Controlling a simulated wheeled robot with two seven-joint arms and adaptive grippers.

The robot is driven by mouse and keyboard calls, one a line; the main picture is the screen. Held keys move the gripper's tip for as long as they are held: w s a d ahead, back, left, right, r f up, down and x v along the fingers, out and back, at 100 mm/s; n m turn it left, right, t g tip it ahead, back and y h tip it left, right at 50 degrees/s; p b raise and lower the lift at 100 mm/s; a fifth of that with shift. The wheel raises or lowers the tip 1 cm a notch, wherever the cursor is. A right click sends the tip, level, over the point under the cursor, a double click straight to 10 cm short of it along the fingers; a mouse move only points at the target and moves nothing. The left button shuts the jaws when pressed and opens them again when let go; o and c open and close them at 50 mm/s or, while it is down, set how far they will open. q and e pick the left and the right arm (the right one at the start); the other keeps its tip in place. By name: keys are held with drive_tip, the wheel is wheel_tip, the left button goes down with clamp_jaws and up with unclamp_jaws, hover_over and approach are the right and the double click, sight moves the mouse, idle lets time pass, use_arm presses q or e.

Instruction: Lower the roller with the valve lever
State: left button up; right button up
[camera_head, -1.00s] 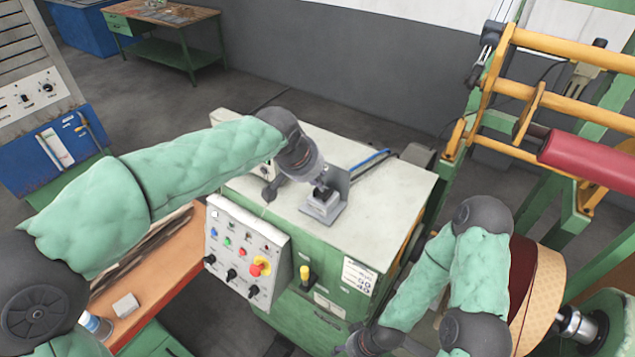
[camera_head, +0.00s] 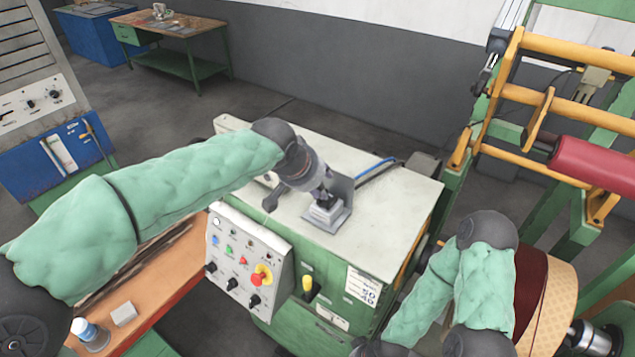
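The red roller (camera_head: 596,164) is held on the green and yellow frame at the right. The valve, a grey block with a bracket (camera_head: 328,215), stands on top of the green cabinet (camera_head: 390,215). A blue hose (camera_head: 376,166) runs behind it. My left gripper (camera_head: 325,198) comes down from the upper left onto the valve, and its fingers are at the lever. The gripper hides most of the lever, so I cannot tell whether the fingers grip it. My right gripper (camera_head: 372,349) is low at the bottom edge, partly cut off, away from the valve.
A control panel (camera_head: 240,262) with a red and yellow emergency stop (camera_head: 261,274) is on the cabinet's front. A yellow-topped lever (camera_head: 307,284) sits beside it. A brown coil (camera_head: 545,290) is beside my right arm. An orange bench (camera_head: 150,285) is at the lower left.

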use_arm(q)
drive_tip(key=shift+s, duration=0.1)
drive_tip(key=v, duration=1.1)
drive_tip(key=shift+s+r, duration=0.15)
drive_tip(key=shift+r, duration=0.2)
drive_tip(key=shift+a, duration=0.15)
